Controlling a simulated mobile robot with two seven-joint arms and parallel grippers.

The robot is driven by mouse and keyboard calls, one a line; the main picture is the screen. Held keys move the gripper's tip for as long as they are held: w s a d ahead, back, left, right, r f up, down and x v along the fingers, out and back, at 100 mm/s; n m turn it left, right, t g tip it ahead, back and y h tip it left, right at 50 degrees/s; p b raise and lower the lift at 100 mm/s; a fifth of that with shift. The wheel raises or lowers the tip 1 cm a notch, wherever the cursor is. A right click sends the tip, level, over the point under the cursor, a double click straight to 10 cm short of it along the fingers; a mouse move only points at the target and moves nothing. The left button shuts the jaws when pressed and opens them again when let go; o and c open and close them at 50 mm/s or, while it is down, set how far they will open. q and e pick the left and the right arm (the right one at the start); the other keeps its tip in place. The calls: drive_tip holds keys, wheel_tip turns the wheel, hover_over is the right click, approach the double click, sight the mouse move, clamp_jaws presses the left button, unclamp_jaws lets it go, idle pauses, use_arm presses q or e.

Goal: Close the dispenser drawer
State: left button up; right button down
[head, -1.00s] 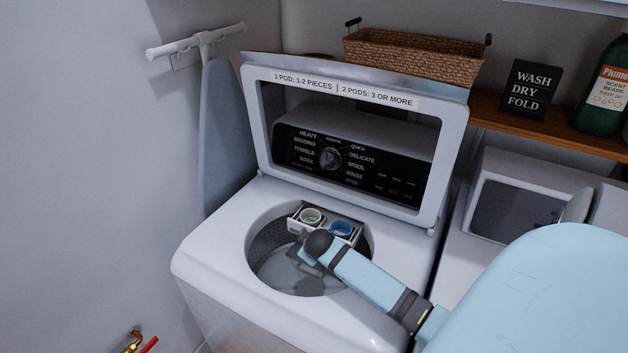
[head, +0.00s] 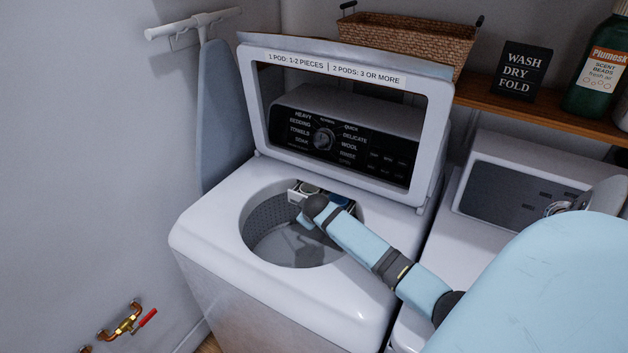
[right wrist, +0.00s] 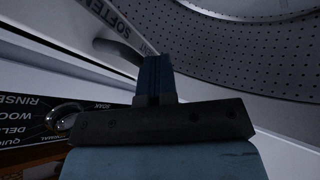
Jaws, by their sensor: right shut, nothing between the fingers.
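The dispenser drawer (head: 294,195) is at the back rim of the open washer tub. A short part of it sticks out, with part of a pale cup and a blue cup (head: 338,199) showing. My right gripper (head: 304,221) reaches over the tub from the right, at the drawer's front; the arm hides much of the drawer. In the right wrist view the gripper's fingers (right wrist: 154,66) are shut and empty, close to a light strip with softener lettering (right wrist: 118,28). I cannot tell whether they touch it. My left gripper is not in view.
The washer lid (head: 437,130) stands open behind the tub (head: 270,225). A dryer (head: 530,185) stands to the right. A shelf (head: 480,103) behind holds a sign and a green bottle. An ironing board (head: 222,120) hangs at left.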

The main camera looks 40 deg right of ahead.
drive_tip(key=d, duration=0.2)
drive_tip(key=w+d, duration=0.1)
drive_tip(key=d, duration=0.3)
drive_tip(key=shift+w+r+p, duration=0.1)
drive_tip(key=shift+w+p, duration=0.25)
drive_tip(key=shift+w+d, duration=0.25)
drive_tip(key=shift+d, duration=0.05)
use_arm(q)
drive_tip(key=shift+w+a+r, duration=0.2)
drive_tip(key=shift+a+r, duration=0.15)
